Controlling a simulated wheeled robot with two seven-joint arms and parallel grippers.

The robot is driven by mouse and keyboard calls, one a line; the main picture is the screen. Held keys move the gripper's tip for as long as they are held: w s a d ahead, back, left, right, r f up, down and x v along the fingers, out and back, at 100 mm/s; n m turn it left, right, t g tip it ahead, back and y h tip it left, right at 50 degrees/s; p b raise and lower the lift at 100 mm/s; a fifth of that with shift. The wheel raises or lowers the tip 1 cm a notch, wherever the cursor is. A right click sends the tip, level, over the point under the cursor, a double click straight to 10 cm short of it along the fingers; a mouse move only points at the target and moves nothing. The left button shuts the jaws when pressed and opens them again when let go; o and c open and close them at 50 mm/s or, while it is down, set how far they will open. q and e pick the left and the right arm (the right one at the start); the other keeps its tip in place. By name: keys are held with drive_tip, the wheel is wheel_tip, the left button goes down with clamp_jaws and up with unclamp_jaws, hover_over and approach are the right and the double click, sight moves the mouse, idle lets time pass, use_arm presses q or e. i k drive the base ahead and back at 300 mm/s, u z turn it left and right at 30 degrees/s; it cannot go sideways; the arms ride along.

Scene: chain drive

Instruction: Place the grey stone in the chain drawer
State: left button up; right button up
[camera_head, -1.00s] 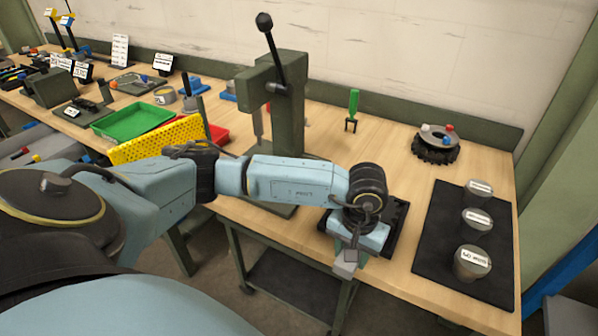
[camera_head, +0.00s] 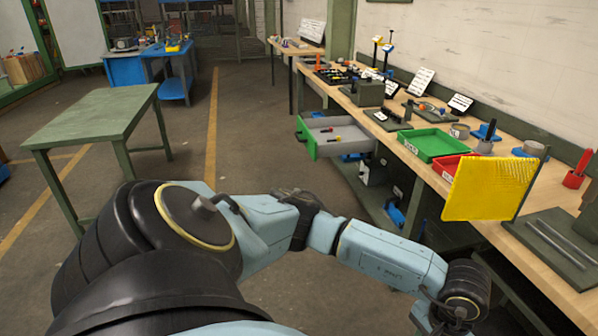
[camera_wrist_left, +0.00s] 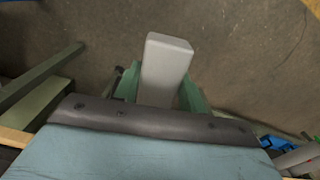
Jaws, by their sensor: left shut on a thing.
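The grey stone (camera_wrist_left: 167,62) is a smooth light-grey block in the left wrist view. My left gripper (camera_wrist_left: 160,88) is shut on it, with green fingers on both sides, and holds it above the bare floor. In the head view my left arm reaches to the lower right, and its gripper and the stone are not visible there. An open grey drawer (camera_head: 361,137) with a green front (camera_head: 306,138) sticks out under the workbench, with a few small tools in it. I cannot read a label marking it as the chain drawer. My right gripper is not in view.
The long workbench (camera_head: 560,260) runs along the right, with a green tray (camera_head: 432,144), a red tray (camera_head: 450,166) and an upright yellow perforated panel (camera_head: 490,188) near its edge. A green table (camera_head: 90,115) stands at left. The floor between them is clear.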

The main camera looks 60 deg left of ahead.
sight(335, 136)
drive_tip(key=u, duration=2)
drive_tip(key=i, duration=1.35)
drive_tip(key=u, duration=0.85)
drive_tip(key=i, duration=1.7)
drive_tip(key=z, duration=0.7)
drive_tip(key=i, duration=1.25)
drive_tip(key=z, duration=1.35)
drive_tip(key=i, duration=0.45)
drive_tip(key=z, duration=0.5)
